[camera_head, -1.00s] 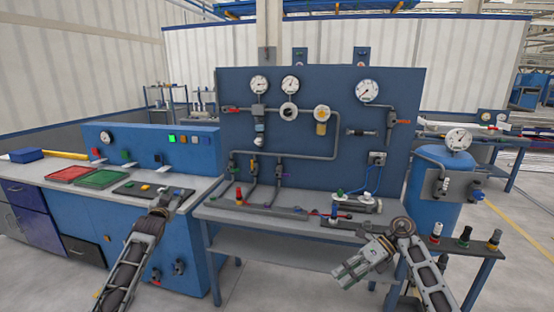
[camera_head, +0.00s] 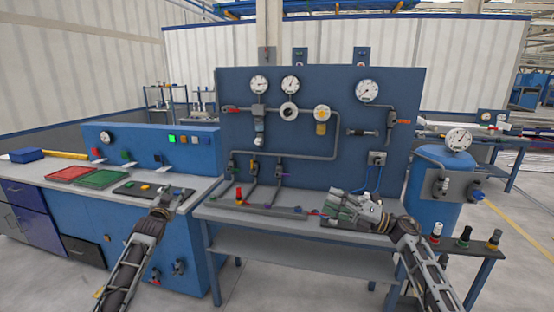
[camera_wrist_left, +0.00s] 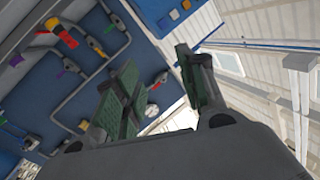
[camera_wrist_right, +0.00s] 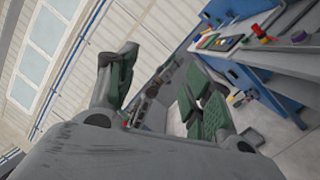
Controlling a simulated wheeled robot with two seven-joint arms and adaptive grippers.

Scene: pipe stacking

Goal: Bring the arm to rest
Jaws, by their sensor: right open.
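My right gripper (camera_head: 348,207) is in front of the right part of the workbench in the head view, pointing left. It hides the small fittings there. In the right wrist view its green-padded fingers (camera_wrist_right: 160,68) stand apart with nothing between them. My left gripper (camera_head: 166,197) is near the right end of the left counter in the head view, pointing away from me. In the left wrist view its green-padded fingers (camera_wrist_left: 158,65) are spread with nothing held between them.
A blue panel (camera_head: 220,88) with gauges and pipes rises behind the workbench (camera_head: 290,229). The left counter holds a red tray (camera_head: 68,174) and a green tray (camera_head: 98,180). A blue tank (camera_head: 427,207) stands at right, beside a small stand with several knobs (camera_head: 464,238).

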